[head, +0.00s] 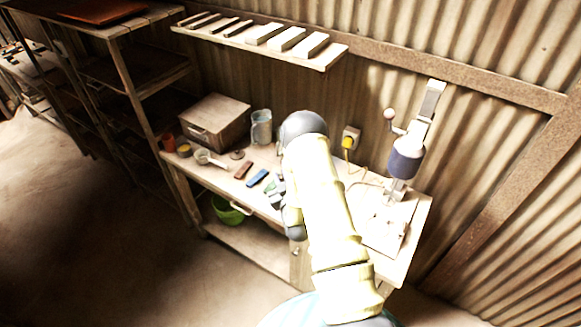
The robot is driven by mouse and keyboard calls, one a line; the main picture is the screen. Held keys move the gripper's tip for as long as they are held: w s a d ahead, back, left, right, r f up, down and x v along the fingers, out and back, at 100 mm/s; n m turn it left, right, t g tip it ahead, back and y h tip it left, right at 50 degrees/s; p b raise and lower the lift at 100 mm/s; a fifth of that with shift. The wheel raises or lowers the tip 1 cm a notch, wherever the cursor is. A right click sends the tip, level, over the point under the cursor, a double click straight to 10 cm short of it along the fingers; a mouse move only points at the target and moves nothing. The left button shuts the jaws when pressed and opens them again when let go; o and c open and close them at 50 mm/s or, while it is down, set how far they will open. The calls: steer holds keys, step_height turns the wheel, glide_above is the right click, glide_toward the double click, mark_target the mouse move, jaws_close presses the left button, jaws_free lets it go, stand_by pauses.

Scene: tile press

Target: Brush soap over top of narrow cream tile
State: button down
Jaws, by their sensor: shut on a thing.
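My arm rises across the middle of the head view and bends down over the workbench (408,222). Its grey wrist end shows at the bench's front edge, but the fingers and anything in them are hidden or too small to make out. Three pale cream bars, (265,33), (287,39) and (311,45), lie on the wall shelf; I cannot tell whether one is the narrow cream tile. A brown bar (243,169) and a blue bar (258,178) lie on the bench left of my arm. I cannot make out a brush or soap.
A press (406,155) with a lever stands at the bench's right. A wooden box (214,120), a clear jar (261,127), a pale handled cup (203,156) and a yellow cup (184,150) stand at the left. Floor at left is clear.

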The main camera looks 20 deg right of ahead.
steer(key=s+a+f+b, duration=0.2)
steer(key=a+f+b, duration=0.1)
steer(key=f+b, duration=0.3)
steer(key=s+a+f+n+y+b, duration=0.1)
steer(key=a+f+b, duration=0.1)
steer(key=f+b, duration=0.4)
step_height(320, 180, down, 4)
steer(key=shift+s+a+f, duration=0.25)
steer(key=shift+s+a, duration=0.1)
steer(key=shift+a, duration=0.05)
